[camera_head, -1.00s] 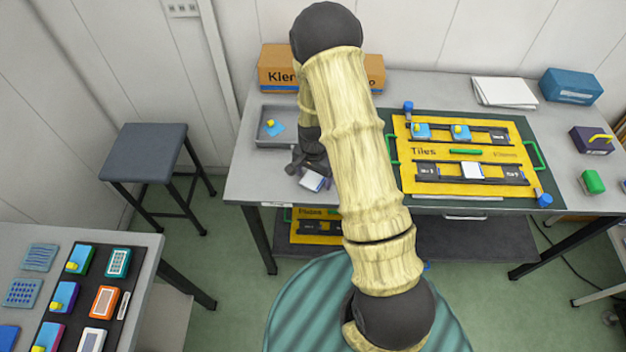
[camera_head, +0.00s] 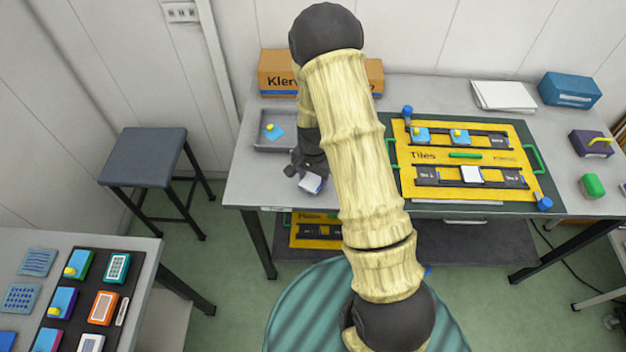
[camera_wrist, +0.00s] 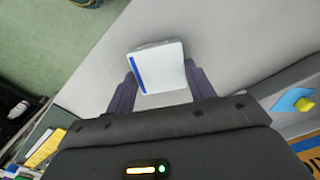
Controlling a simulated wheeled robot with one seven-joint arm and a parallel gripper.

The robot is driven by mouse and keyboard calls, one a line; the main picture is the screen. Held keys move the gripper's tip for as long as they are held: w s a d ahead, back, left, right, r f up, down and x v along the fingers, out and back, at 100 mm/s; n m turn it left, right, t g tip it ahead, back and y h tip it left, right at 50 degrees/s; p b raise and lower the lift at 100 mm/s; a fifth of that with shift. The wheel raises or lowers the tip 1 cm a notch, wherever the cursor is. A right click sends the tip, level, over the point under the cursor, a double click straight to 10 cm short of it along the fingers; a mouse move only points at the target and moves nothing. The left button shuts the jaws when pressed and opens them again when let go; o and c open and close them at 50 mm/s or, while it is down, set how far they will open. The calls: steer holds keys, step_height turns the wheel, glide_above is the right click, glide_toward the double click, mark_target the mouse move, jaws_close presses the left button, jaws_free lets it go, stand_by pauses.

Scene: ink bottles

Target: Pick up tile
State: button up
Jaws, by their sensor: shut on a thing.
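My gripper (camera_wrist: 160,88) is shut on a white tile (camera_wrist: 160,68) with a blue stripe along one edge. In the wrist view the tile sits between the two dark fingers, tilted slightly, over the pale grey tabletop. In the head view the white tile (camera_head: 310,184) shows below my dark gripper (camera_head: 308,174), near the table's front left edge. My arm covers part of the table beside it. I cannot tell how high the tile is above the tabletop.
A grey tray (camera_head: 264,143) with a blue piece and yellow knob stands behind the gripper. A yellow tile board (camera_head: 440,153) lies on a dark green mat to the right. A cardboard box (camera_head: 277,72) stands at the back. A stool (camera_head: 146,158) stands left of the table.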

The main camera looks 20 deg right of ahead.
mark_target(313, 181)
step_height(313, 181, up, 9)
steer(key=b, duration=0.1)
stand_by(0.3)
steer(key=shift+f, duration=0.1)
stand_by(0.3)
